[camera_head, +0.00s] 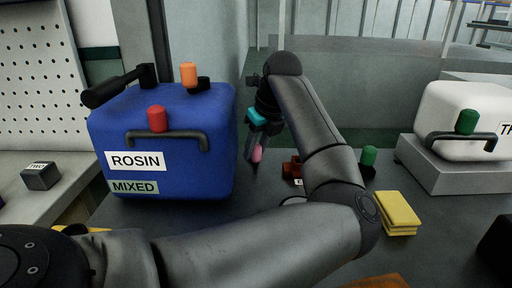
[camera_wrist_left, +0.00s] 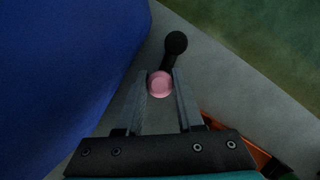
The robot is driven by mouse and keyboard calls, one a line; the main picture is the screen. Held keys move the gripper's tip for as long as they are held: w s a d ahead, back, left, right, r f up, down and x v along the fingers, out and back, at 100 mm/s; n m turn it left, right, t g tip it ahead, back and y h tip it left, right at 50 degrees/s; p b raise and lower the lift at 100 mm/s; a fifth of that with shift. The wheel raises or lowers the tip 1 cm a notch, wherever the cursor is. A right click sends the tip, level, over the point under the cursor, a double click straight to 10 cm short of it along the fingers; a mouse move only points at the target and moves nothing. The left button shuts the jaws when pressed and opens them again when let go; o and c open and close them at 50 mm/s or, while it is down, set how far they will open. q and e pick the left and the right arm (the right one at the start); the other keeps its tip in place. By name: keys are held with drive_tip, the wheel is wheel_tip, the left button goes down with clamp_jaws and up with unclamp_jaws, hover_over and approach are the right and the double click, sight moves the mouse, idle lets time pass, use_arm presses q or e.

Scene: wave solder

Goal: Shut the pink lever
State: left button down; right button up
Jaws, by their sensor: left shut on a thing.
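The pink lever's knob (camera_head: 257,155) shows low beside the right side of the blue container. In the left wrist view the pink knob (camera_wrist_left: 160,84) sits between the two finger tips, with a black arm ending in a round black ball (camera_wrist_left: 175,42) beyond it. My left gripper (camera_head: 254,157) points down and is shut on the pink lever; it also shows in the left wrist view (camera_wrist_left: 165,95). My right gripper is not in view.
The blue container (camera_head: 200,135), labelled ROSIN and MIXED, stands close left of my left gripper. A red part (camera_head: 291,168), a green-capped part (camera_head: 368,156) and yellow pads (camera_head: 398,212) lie to the right. A white container (camera_head: 450,108) stands on a grey block further right.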

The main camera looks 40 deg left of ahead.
use_arm(q)
drive_tip(key=shift+s+a+m, duration=0.2)
drive_tip(key=shift+s+m, duration=0.05)
drive_tip(key=shift+m, duration=0.35)
drive_tip(key=shift+t, duration=0.3)
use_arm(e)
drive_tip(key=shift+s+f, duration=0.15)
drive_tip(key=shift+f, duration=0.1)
use_arm(q)
drive_tip(key=c, duration=0.5)
unclamp_jaws()
drive_tip(key=shift+c, duration=0.2)
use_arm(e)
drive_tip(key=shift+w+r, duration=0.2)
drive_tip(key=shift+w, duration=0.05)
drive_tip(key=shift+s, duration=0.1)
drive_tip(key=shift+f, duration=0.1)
